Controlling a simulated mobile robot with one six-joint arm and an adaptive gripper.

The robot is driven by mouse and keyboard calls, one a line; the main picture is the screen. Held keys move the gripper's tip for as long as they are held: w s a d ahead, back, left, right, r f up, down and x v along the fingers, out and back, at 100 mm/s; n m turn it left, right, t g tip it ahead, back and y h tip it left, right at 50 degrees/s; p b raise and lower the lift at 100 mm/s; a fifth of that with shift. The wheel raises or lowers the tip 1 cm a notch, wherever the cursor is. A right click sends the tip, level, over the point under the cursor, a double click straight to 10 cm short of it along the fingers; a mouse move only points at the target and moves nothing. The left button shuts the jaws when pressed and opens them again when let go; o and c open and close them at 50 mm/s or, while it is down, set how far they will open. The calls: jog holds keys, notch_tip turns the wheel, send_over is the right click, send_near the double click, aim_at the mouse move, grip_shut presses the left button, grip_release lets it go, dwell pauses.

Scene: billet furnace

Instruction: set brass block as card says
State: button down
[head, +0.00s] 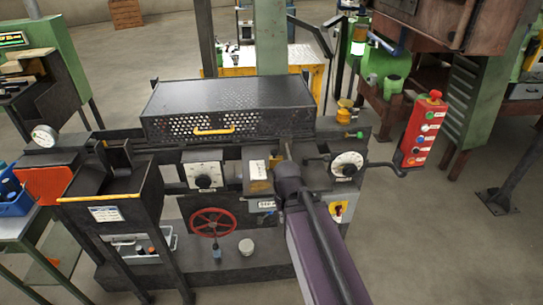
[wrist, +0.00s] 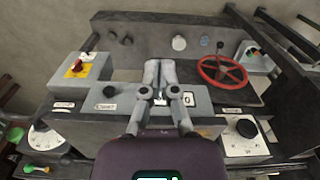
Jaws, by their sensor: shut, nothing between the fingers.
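My gripper (wrist: 160,78) is shut and empty in the wrist view, its fingers together over a grey panel front with small white labels. In the head view my purple arm reaches in from the bottom, and its end hides the fingers. No brass block is clear in the wrist view.
A perforated black cover (head: 225,122) with a yellow handle fills the bench's back. A red handwheel (head: 212,223), also in the wrist view (wrist: 222,72), sits on the lower front. Dials (head: 347,165) flank the middle. A red button box (head: 421,130) stands at right.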

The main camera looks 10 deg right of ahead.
aim_at(274, 151)
jog(key=shift+s, duration=0.1)
dwell(0.3)
jog(key=c, duration=0.8)
grip_release()
jog(key=shift+r, duration=0.1)
jog(key=o, duration=0.3)
jog(key=shift+w+r+p, duration=0.2)
jog(key=shift+w+p, duration=0.1)
jog(key=shift+o, duration=0.7)
jog(key=w+d+r+m+p, duration=0.1)
jog(key=w+r+m+p, duration=0.1)
jog(key=w+r+p, duration=0.8)
jog(key=w+d+r+m+p, duration=0.1)
jog(key=w+r+m+p, duration=0.1)
jog(key=w+r+p, duration=0.8)
jog(key=w, duration=0.6)
jog(key=shift+d+m, duration=0.35)
jog(key=shift+m, duration=0.05)
jog(key=shift+f, duration=0.1)
jog(key=shift+s+f+b, duration=0.1)
jog(key=shift+f+b, duration=0.1)
jog(key=shift+b, duration=0.1)
notch_tip(274, 151, down, 14)
jog(key=b, duration=1.3)
jog(key=shift+r, duration=0.25)
